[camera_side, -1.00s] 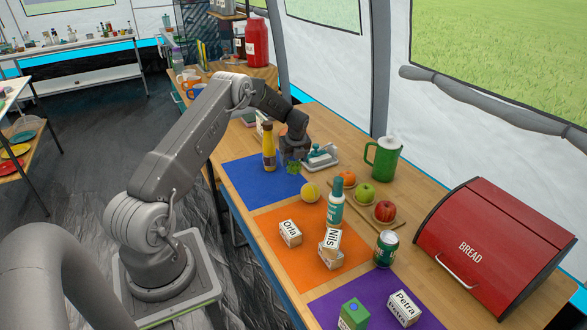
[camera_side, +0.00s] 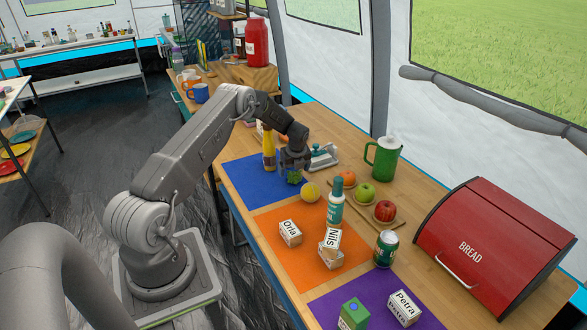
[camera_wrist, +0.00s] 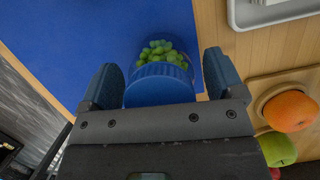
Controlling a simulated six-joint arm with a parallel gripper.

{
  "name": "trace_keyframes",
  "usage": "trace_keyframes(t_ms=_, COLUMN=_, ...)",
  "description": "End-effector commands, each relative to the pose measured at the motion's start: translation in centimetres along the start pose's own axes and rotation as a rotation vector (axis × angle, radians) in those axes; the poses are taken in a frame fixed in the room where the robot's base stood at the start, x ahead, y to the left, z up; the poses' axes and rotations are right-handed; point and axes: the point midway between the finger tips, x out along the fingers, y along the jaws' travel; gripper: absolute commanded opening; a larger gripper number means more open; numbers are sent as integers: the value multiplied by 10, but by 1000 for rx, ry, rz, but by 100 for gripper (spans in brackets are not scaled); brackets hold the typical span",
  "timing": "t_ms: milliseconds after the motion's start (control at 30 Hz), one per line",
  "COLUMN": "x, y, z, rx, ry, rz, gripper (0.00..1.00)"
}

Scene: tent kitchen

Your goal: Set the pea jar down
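The pea jar (camera_wrist: 162,55) has a ribbed blue lid and green peas showing through clear sides. In the wrist view it is between my gripper's fingers (camera_wrist: 163,80). A narrow gap shows on its right; the left finger is very close to the lid. The fingers look slightly apart from the jar, so my gripper seems open around it. In the side view the jar (camera_side: 294,178) is upright at the blue mat (camera_side: 245,177), under my gripper (camera_side: 295,163), which hides its top. Its base appears to be on the mat.
A yellow bottle (camera_side: 269,154) stands close left of my gripper, and a butter dish (camera_side: 323,157) is close right. A yellow ball (camera_side: 310,191), a teal bottle (camera_side: 336,202) and a fruit board (camera_side: 400,222) are nearer the front. The mat's left part is clear.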

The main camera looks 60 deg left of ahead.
Motion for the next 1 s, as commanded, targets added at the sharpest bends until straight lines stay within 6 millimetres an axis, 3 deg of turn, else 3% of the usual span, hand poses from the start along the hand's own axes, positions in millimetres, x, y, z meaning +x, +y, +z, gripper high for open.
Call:
trace_keyframes(t_ms=367, x=-6, y=0, z=1, rx=0, ry=-1, rz=-1, gripper=92)
trace_keyframes(t_ms=467, x=-19, y=-1, z=2, rx=0, ry=-2, rz=-2, gripper=92)
trace_keyframes(t_ms=800, x=-90, y=-1, z=1, rx=0, ry=-2, rz=-2, gripper=92)
trace_keyframes(t_ms=1000, x=-116, y=0, z=1, rx=0, ry=-1, rz=0, gripper=92)
